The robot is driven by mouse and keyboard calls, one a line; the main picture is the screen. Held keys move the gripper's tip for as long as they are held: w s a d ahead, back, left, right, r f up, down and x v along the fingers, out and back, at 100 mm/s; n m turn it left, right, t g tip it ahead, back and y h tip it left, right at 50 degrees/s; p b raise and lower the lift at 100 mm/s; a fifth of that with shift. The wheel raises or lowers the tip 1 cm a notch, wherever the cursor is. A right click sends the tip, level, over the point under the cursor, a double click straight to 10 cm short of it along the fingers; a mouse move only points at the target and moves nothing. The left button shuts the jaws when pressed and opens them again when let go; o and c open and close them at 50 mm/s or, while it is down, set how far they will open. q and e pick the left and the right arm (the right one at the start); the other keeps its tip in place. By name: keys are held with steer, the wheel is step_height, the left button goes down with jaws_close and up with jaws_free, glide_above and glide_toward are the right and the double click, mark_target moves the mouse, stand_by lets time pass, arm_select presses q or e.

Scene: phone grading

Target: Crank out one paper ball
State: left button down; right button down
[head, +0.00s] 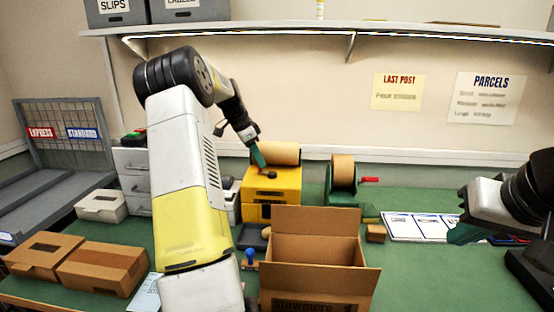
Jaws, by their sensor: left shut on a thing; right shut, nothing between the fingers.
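The yellow paper machine (256,212) stands at the back middle of the green table with a brown paper roll (284,152) on top. A dark crank handle (270,175) shows on its upper part. My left gripper (260,164) reaches down to this handle and is shut on it; the fingers hide part of the grip. No paper ball is visible; the open carton hides the machine's lower front. My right gripper (466,234) is shut and empty above the right side of the table, beside the printed sheets.
An open carton (318,254) stands in front of the machine. A green tape dispenser (343,184) with a red handle stands to its right. Two closed brown boxes (102,266) lie at left. White sheets (420,226) lie at right. A shelf (330,32) runs above.

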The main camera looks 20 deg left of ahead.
arm_select(q)
steer(key=shift+a, duration=0.1)
steer(key=c, duration=1.2)
jaws_free()
steer(key=shift+c, duration=0.2)
steer(key=v, duration=0.7)
steer(key=shift+r, duration=0.35)
steer(key=shift+s, duration=0.1)
